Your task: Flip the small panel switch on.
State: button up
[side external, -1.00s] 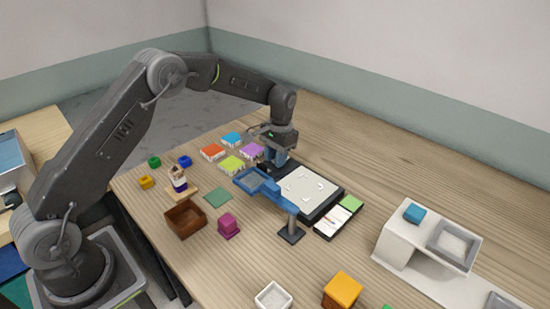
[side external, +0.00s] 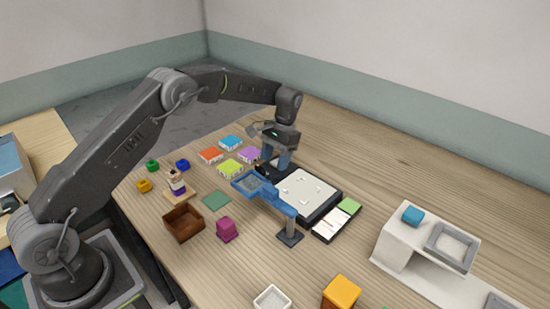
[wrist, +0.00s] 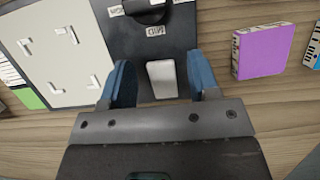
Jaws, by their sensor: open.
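The dark panel (wrist: 182,32) fills the top middle of the wrist view, and a bit of it (side external: 266,168) shows beside my gripper in the side view. A small white rectangular piece (wrist: 161,78), which looks like the panel switch, lies on it; I cannot tell which way it is set. My gripper (wrist: 161,84) is open, with its blue fingers on either side of the white piece and apart from it in the picture. In the side view my gripper (side external: 277,162) points down over the panel's far end and hides the switch.
A black knob (wrist: 148,10) with small labels sits on the panel beyond the switch. A pale board (side external: 304,190) adjoins the panel. A purple block (wrist: 261,50) lies to the right in the wrist view. A blue tray on a stand (side external: 266,188) rises near my gripper.

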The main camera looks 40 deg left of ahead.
jog(key=shift+r, duration=0.1)
jog(key=v, duration=1.1)
jog(key=shift+r, duration=0.3)
jog(key=shift+w+r, duration=0.1)
jog(key=shift+r, duration=0.05)
